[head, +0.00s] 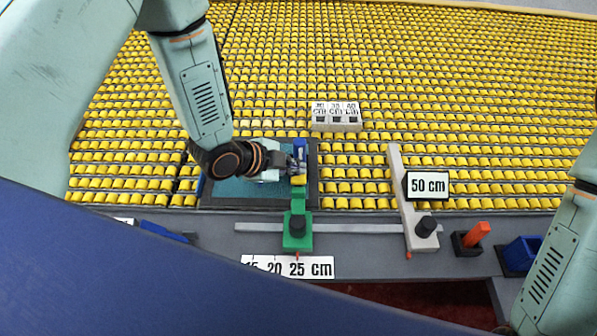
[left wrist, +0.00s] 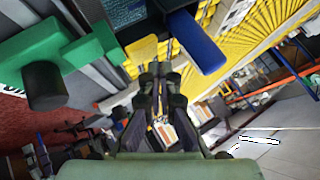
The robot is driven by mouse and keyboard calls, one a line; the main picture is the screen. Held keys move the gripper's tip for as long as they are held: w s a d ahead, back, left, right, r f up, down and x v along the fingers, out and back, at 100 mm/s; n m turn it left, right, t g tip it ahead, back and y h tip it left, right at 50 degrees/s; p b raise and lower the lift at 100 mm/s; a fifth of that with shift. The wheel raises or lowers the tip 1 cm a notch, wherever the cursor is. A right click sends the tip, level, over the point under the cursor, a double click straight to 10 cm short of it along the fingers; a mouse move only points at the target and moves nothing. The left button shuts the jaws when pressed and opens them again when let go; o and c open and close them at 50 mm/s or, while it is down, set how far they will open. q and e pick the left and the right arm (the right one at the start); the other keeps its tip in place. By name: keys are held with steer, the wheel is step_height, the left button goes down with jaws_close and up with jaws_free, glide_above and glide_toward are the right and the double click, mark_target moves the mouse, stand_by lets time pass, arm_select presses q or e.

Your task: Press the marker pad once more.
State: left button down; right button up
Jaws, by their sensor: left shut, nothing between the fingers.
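My left gripper (head: 298,166) is shut and empty, at the far end of a green slider (head: 297,226) with a black knob. A small yellow pad (head: 299,180) sits at that end, and a blue block (head: 300,147) is just beyond it. I cannot tell which of them is the marker pad. In the left wrist view, the closed fingertips (left wrist: 160,70) are near the yellow pad (left wrist: 142,50) and the blue block (left wrist: 196,42). Contact cannot be told. A teal rug piece (head: 240,192) lies under the arm, partly hidden. My right gripper is out of view.
The slider's red pointer is near 25 on the scale (head: 287,267). A grey slider (head: 412,215) with a 50 cm sign (head: 428,185) stands right. An orange piece in a black holder (head: 473,237) and a blue bin (head: 522,254) are further right. Yellow rollers fill the back.

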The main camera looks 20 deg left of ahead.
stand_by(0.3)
arm_select(q)
step_height(320, 180, up, 5)
steer(key=p, duration=0.4)
steer(key=shift+r, duration=0.1)
stand_by(0.9)
